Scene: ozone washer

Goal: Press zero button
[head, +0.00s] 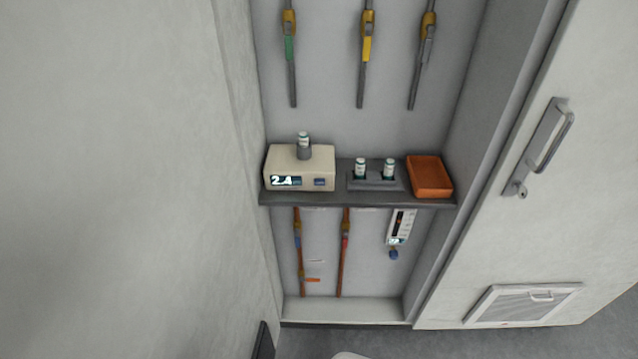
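A beige instrument box (325,165) stands on the left of a dark shelf inside an open cabinet recess. Its lit display (284,181) seems to read 2.4. A small dark blue button (319,183) sits on its front face, right of the display; any label on it is too small to read. A vial with a whitish-green label (303,139) stands upright in a grey holder on top of the box. My gripper is not in view.
Right of the box, a dark holder (375,185) carries two vials, and an orange tray (429,175) is at the shelf's right end. Valved pipes (362,50) are above and below the shelf. A flowmeter (400,227) hangs below. A door with a handle (545,140) is at right.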

